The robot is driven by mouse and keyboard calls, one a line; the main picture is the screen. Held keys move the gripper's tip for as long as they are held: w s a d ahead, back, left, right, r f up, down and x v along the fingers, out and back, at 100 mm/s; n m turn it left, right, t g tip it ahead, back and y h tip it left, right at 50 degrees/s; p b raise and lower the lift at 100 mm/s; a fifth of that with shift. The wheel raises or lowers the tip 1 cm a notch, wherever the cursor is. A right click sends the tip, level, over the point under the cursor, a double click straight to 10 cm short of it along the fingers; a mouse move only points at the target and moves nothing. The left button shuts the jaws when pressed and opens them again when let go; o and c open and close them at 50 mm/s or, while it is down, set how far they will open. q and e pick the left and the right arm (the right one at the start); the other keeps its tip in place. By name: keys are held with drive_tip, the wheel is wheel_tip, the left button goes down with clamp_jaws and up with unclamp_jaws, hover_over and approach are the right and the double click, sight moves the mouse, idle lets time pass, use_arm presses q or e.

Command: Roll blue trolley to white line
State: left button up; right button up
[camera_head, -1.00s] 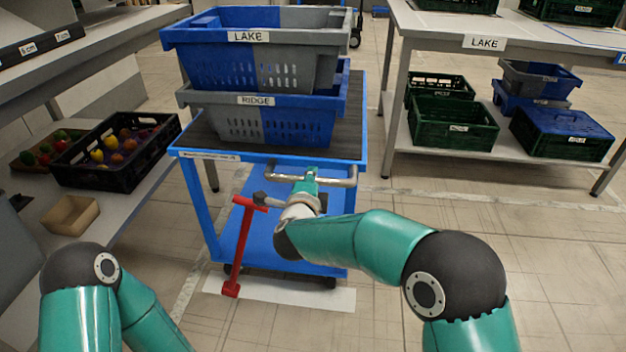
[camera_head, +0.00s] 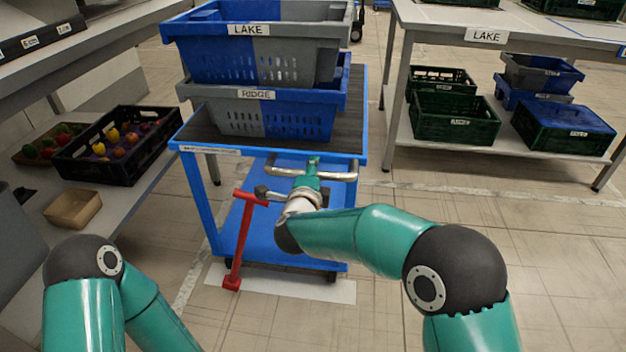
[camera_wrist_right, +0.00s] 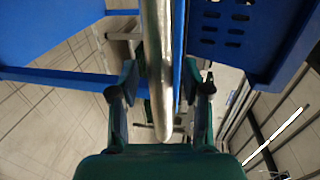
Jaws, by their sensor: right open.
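The blue trolley (camera_head: 262,240) stands in front of me with its metal handle (camera_head: 342,175) on my side. A white strip (camera_head: 325,289) lies on the floor under its near wheels. My right gripper (camera_head: 313,166) is at the middle of the handle. In the right wrist view the handle (camera_wrist_right: 160,40) runs between the two spread fingers of the gripper (camera_wrist_right: 160,85), which are not closed on it. My left arm shows at the lower left, but its gripper is out of view.
Two blue-grey crates, LAKE (camera_head: 215,55) above RIDGE (camera_head: 300,118), are stacked on the trolley. A red T-shaped bar (camera_head: 240,240) stands by its near left side. Shelving (camera_head: 150,195) is close on the left, a table (camera_head: 440,40) on the right. Floor at right front is clear.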

drive_tip(key=v, duration=1.1)
drive_tip(key=shift+s, duration=0.4)
